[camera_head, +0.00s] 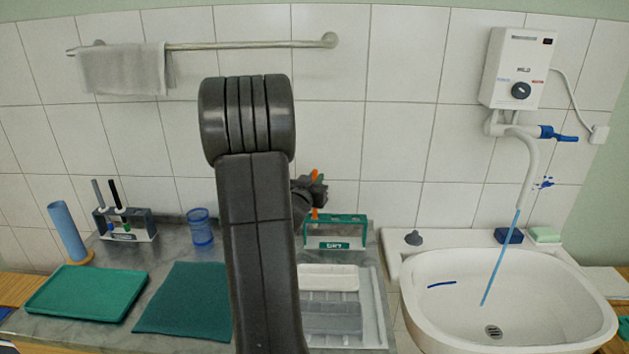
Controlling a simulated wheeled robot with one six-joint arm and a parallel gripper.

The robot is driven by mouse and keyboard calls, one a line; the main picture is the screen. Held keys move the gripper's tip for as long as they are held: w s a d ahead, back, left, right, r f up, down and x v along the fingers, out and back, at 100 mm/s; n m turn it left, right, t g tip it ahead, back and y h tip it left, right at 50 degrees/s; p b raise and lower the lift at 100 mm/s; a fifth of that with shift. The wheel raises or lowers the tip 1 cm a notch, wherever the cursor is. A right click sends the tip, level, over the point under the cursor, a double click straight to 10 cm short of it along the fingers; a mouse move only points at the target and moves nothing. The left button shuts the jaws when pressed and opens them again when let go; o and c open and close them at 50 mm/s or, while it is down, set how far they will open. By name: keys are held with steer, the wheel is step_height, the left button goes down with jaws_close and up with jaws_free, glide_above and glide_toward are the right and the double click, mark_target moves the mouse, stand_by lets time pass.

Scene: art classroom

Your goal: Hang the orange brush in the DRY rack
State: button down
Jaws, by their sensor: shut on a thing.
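The orange brush (315,174) stands upright in my gripper (317,191), which is shut on it; orange shows above and just below the jaws. The green DRY rack (350,219) stands on the counter against the tiled wall. In the picture, the brush and gripper overlap the rack's left end. I cannot tell whether the brush touches the rack. My dark arm hides part of the gripper and the counter to the left of the rack.
A white and grey tray (372,310) lies in front of the rack. A sink (415,300) with blue water running into it is at right. At left are a teal mat (185,300), green tray (85,292), blue cup (200,228) and another rack (140,236) holding brushes.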

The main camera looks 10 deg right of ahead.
mark_target(315, 171)
steer(key=shift+f, duration=0.2)
steer(key=shift+f+b, duration=1.85)
steer(key=shift+b, duration=0.1)
steer(key=c, duration=0.8)
jaws_free()
steer(key=shift+r, duration=0.15)
steer(key=shift+r+p, duration=3.1)
steer(key=shift+r, duration=0.85)
steer(key=shift+f, duration=0.2)
